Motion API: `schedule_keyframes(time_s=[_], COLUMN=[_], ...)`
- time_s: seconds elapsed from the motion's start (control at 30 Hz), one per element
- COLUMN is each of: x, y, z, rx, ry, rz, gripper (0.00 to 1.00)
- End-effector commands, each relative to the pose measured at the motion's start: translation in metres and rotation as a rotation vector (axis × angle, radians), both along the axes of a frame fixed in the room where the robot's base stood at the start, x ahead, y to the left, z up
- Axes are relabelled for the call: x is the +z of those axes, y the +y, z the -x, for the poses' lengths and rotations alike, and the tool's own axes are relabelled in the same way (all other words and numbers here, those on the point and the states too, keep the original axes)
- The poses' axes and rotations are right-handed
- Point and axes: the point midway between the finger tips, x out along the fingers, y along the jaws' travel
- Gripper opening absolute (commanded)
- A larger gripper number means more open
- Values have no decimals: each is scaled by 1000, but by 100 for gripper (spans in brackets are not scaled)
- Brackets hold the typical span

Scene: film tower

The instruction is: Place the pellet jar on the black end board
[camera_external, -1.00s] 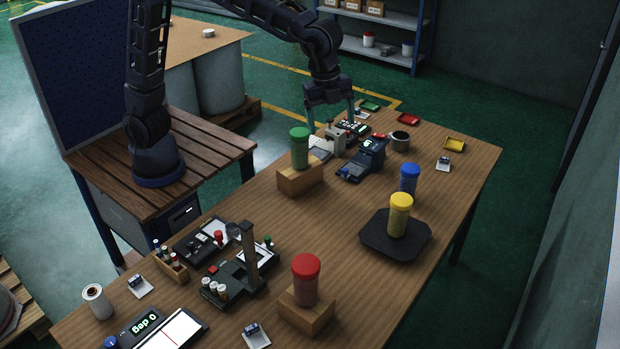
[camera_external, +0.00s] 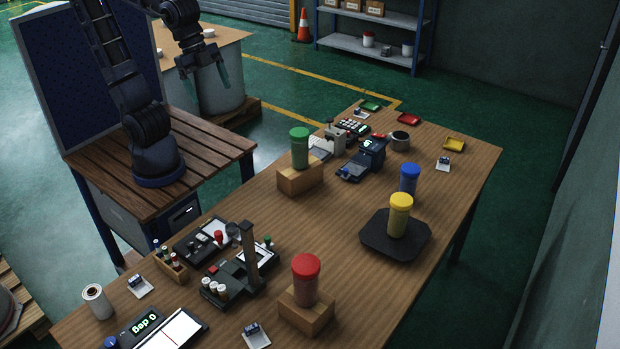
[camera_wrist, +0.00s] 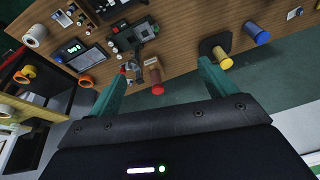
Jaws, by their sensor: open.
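Several lidded jars stand on the long wooden table; I cannot tell which is meant by pellet jar. The yellow jar (camera_external: 399,218) stands upright on the black board (camera_external: 378,246). The green jar (camera_external: 300,152) and red jar (camera_external: 305,284) each stand on a wooden block. My gripper (camera_external: 206,84) is open and empty, off the table's left side, apart from all jars. In the wrist view the red jar (camera_wrist: 157,88) appears between the fingers and the yellow jar (camera_wrist: 222,61) beyond the right one.
A post stand (camera_external: 249,262) and black trays crowd the table's near left. A blue-black device (camera_external: 365,160) and small coloured trays fill the far end. Bare wood (camera_external: 330,220) lies between the green jar and the black board.

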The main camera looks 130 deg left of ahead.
Motion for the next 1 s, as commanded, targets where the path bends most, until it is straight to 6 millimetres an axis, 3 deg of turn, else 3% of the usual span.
schedule_keyframes(time_s=[0.03,0.2,0.4,0.57,0.9,1.0], x=[-4,-22,-42,-49,-49,-49], y=[-4,-13,-19,-20,-20,-20], z=[17,64,100,110,110,110], rx=[16,85,141,158,160,160], ry=[-13,-47,-71,-77,-78,-78], rz=[10,49,85,96,97,97], gripper=[84,84,84,84,84,100])
